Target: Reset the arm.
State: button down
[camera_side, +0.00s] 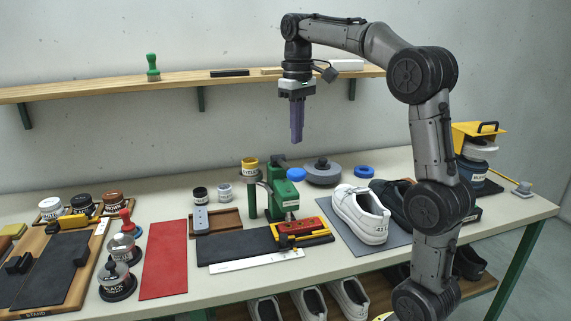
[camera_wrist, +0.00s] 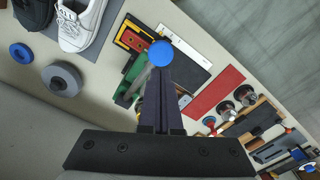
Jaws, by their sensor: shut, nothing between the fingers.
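My gripper (camera_side: 296,138) hangs from my raised arm in the side view, pointing straight down in the air above the back of the bench. Its long purple fingers are together and nothing is held. In the wrist view the fingers of my gripper (camera_wrist: 160,72) lie side by side, over the bench far below. The fingers hide part of the green press (camera_wrist: 130,80) in the wrist view. In the side view the green press (camera_side: 285,195) stands on the bench below the gripper, well apart from it.
The white shoe (camera_side: 358,215) sits on a grey mat, with a dark shoe (camera_side: 392,198) beside it. A red mat (camera_side: 164,258) and black mat (camera_side: 235,247) lie at the front. A wooden shelf (camera_side: 110,88) runs along the wall behind. The air around the gripper is clear.

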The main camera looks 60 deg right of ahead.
dwell(0.4)
jog(key=s+a+r+n+t, duration=0.2)
jog(key=s+a+n+t, duration=0.1)
jog(key=s+a, duration=0.8)
jog(key=s+a+f+t, duration=0.1)
jog(key=s+a+f, duration=0.1)
jog(key=f, duration=0.5)
jog(key=s+a+f+t, duration=0.1)
jog(key=s+a+f, duration=0.2)
jog(key=f, duration=0.4)
jog(key=shift+s+a+t, duration=0.3)
jog(key=shift+s, duration=0.3)
